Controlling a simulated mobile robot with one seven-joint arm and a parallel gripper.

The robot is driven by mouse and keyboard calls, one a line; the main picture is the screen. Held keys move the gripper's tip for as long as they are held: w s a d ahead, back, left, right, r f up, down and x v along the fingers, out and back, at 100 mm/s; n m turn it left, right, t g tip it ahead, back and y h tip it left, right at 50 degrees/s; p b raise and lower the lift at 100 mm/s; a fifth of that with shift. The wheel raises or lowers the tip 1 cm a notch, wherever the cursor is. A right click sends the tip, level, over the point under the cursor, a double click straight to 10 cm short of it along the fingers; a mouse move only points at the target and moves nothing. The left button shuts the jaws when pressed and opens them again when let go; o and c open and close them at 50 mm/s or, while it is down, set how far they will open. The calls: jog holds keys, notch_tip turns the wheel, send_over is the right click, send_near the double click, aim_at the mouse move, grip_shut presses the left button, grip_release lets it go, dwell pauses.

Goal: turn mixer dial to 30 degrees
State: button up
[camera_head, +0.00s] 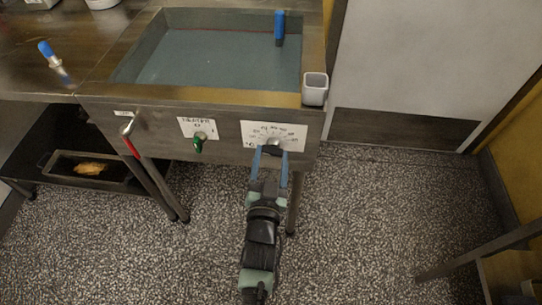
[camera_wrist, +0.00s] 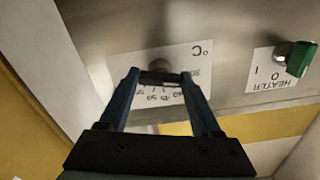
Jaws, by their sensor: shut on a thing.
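The dial (camera_head: 275,141) sits on the front panel of the sink-like unit, at the lower middle of a white scale plate (camera_head: 252,130) with printed numbers. My gripper (camera_head: 270,150) reaches up to it from below, its blue fingers on either side of the dial. In the wrist view, my gripper (camera_wrist: 160,76) is shut on the dial, and a dark part of it shows between the fingertips. The scale plate (camera_wrist: 150,95) appears upside down there, with "°C" at its upper right. The fingers hide part of the scale, and I cannot read the dial's setting.
A green heater switch (camera_head: 199,143) is left of the scale plate and shows in the wrist view (camera_wrist: 301,59). A red-handled lever (camera_head: 130,146) is further left. A pale square cup (camera_head: 315,89) is at the unit's right corner. Open speckled floor lies at the right.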

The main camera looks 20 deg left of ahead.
dwell(0.3)
jog(key=o, duration=1.4)
jog(key=shift+s, duration=0.1)
jog(key=v, duration=1.2)
jog(key=shift+s+d+p, duration=0.15)
jog(key=shift+s+p, duration=0.25)
